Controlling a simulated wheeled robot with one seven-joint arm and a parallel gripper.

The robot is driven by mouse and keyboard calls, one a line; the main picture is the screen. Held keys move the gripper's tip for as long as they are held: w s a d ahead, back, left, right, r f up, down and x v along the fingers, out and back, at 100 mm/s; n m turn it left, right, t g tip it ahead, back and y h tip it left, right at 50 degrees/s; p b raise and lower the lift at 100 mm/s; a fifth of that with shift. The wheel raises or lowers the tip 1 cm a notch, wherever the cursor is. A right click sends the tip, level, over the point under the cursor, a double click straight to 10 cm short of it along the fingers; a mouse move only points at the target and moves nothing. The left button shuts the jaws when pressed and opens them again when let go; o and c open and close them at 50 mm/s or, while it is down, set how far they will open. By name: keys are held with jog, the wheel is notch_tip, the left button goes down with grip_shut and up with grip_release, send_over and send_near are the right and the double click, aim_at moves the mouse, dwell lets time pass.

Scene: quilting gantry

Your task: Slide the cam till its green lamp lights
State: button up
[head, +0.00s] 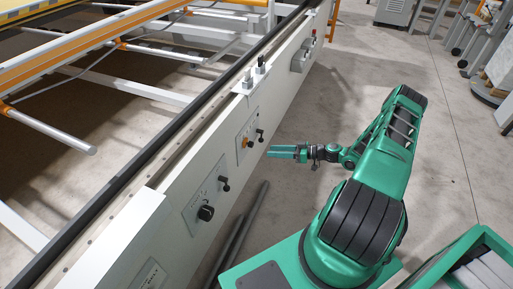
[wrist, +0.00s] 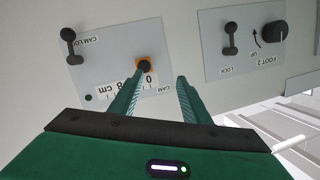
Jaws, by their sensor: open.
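The cam is a small orange slider with a black knob (wrist: 144,66), set on a pale panel (wrist: 110,45) above a printed cm scale (wrist: 125,87). In the head view the cam (head: 249,144) shows on the long white beam. A small round dark green lamp (wrist: 88,97) on the same panel looks unlit. A black cam lock lever (wrist: 68,42) is on that panel too. My gripper (wrist: 162,80) is open and points at the panel. The knob appears near the tip of its left finger; whether they touch I cannot tell. In the head view my gripper (head: 270,152) is beside the beam.
A neighbouring panel marked FOOT 2 has a black knob (wrist: 273,34) and a lock lever (wrist: 231,38). In the head view they are nearer me along the white beam (head: 283,92). Grey tubes (head: 240,235) lie at the beam's foot.

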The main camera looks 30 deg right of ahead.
aim_at(249, 144)
jog(key=w+a+f+m+t+h, duration=0.1)
jog(key=w+a+f+t, duration=0.1)
jog(key=w+a, duration=0.3)
jog(key=w+t, duration=0.1)
jog(key=w, duration=0.3)
jog(key=shift+f+t, duration=0.2)
jog(key=shift+t, duration=0.2)
jog(key=shift+s, duration=0.1)
jog(key=shift+c, duration=0.6)
